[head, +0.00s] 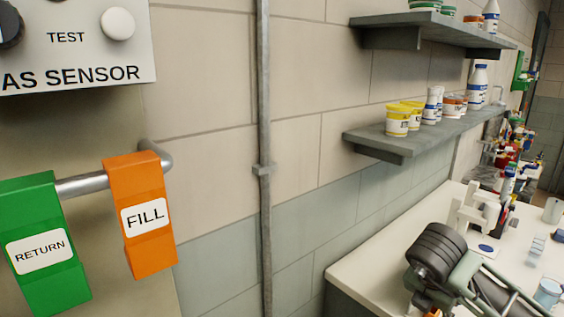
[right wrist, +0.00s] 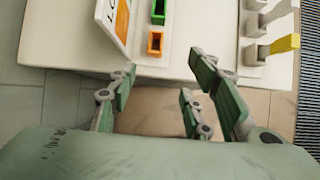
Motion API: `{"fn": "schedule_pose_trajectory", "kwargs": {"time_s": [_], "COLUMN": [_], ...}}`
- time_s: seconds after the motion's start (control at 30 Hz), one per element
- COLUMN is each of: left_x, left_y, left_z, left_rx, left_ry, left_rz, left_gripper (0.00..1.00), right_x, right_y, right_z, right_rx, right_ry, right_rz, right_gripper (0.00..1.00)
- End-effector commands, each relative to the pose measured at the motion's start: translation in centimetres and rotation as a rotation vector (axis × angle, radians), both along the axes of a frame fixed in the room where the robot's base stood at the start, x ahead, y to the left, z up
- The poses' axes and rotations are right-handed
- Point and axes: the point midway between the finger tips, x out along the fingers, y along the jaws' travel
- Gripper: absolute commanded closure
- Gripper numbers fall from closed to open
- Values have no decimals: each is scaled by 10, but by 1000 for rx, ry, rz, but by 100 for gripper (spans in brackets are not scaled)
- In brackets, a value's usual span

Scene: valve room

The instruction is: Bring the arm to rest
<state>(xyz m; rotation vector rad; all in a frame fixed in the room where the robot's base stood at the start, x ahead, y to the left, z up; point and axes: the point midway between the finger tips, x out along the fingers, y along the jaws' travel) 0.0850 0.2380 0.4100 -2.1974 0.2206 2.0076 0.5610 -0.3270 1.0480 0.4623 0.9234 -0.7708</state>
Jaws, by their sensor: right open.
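My right gripper (right wrist: 160,78) shows in the right wrist view. Its fingers with green pads are spread apart, with nothing between them. Beyond them are the edge of a white bench (right wrist: 60,35) and the tan floor. What looks like part of my right arm, greenish-grey, shows at the lower right of the head view, in front of the bench there. My left gripper is not in view.
A green RETURN tag (head: 45,283) and an orange FILL tag (head: 140,185) hang on a bar at left. Two wall shelves (head: 425,135) hold jars and bottles. Green (right wrist: 158,10) and orange (right wrist: 155,42) sockets stand on the bench close beyond the fingers.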

Motion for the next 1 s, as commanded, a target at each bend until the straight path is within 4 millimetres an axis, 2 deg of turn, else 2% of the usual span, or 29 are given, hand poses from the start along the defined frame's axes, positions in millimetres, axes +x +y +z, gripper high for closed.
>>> {"fn": "schedule_pose_trajectory", "kwargs": {"time_s": [0.27, 0.47, 0.57, 0.67, 0.8, 0.83, 0.9, 0.97, 1.0], "left_x": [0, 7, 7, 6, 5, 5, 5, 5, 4], "left_y": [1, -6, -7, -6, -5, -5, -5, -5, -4], "left_z": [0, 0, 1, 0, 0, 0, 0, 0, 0], "left_rx": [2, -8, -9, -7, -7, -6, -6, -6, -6], "left_ry": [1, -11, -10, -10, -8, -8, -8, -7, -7], "left_rz": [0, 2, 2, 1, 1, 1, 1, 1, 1], "left_gripper": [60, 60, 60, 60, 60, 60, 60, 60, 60], "right_x": [1, -4, -10, -19, -36, -36, -30, -20, -13], "right_y": [31, 72, 102, 144, 226, 240, 263, 269, 265], "right_z": [-39, -82, -107, -136, -175, -179, -190, -203, -217], "right_rx": [121, 290, 417, 609, 1069, 1176, 1407, 1570, 1656], "right_ry": [91, 182, 230, 275, 273, 246, 159, 58, -19], "right_rz": [106, 224, 291, 365, 414, 396, 314, 189, 81], "right_gripper": [55, 55, 55, 55, 55, 55, 55, 55, 55]}}
